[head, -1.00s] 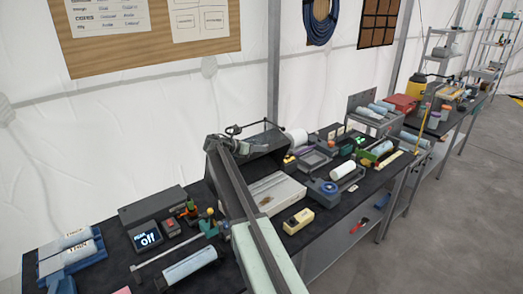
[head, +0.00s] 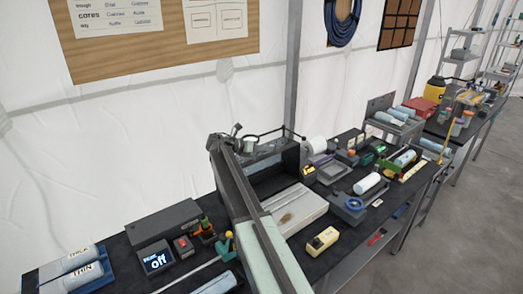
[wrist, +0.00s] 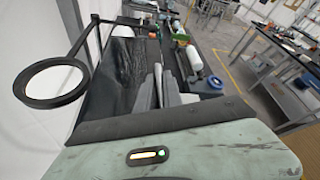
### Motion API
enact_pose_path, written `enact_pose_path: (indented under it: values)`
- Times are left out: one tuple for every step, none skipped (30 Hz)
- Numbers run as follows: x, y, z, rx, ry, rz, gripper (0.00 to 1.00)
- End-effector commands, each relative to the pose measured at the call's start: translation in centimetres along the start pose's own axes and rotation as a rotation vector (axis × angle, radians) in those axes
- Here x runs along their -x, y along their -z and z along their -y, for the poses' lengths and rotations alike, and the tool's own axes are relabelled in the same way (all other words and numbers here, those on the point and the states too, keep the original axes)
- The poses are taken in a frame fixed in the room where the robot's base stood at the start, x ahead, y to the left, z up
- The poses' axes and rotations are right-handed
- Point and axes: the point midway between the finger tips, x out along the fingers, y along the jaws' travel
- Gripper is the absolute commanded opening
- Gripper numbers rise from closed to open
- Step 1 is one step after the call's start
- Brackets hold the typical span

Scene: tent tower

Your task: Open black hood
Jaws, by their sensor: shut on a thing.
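The black hood (head: 290,158) stands on the black bench in the middle of the head view, behind a pale flat box. Its front is open and its dark inside shows. In the wrist view a dark creased panel (wrist: 115,85), which looks like part of the hood, lies left of my fingers. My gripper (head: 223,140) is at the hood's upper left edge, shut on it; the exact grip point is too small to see. In the wrist view my gripper's fingers (wrist: 157,75) are close together. My arm hides the hood's left side.
The pale flat box (head: 297,208) sits in front of the hood. A yellow block (head: 322,241) lies near the bench edge. A ring on a black arm (wrist: 50,83) is close on the left. Floor (head: 480,190) is clear at right.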

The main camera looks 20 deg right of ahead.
Motion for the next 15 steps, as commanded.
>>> enact_pose_path:
  values:
    - [-0.2, -0.2, 0.1, -0.002, 0.005, 0.004, 0.00]
    - [-0.1, -0.1, 0.1, -0.001, 0.004, 0.005, 0.00]
    - [0.1, -0.1, 0.0, -0.001, 0.002, 0.006, 0.00]
    - [0.2, -0.1, 0.0, -0.001, 0.001, 0.006, 0.00]
    - [0.2, -0.1, -0.1, 0.000, 0.000, 0.007, 0.00]
    - [0.3, -0.1, -0.1, 0.000, -0.001, 0.007, 0.00]
    - [0.4, -0.1, -0.2, 0.001, -0.002, 0.008, 0.00]
    - [0.5, -0.1, -0.2, 0.001, -0.003, 0.008, 0.00]
    - [0.6, -0.1, -0.3, 0.001, -0.004, 0.009, 0.00]
    - [0.7, -0.1, -0.3, 0.002, -0.004, 0.009, 0.00]
    - [0.7, -0.1, -0.3, 0.002, -0.005, 0.009, 0.00]
    - [0.8, 0.0, -0.4, 0.003, -0.006, 0.010, 0.14]
    - [0.8, 0.0, -0.4, 0.003, -0.007, 0.010, 0.20]
    - [0.9, 0.0, -0.5, 0.003, -0.007, 0.010, 0.20]
    - [0.9, 0.0, -0.5, 0.003, -0.008, 0.010, 0.20]
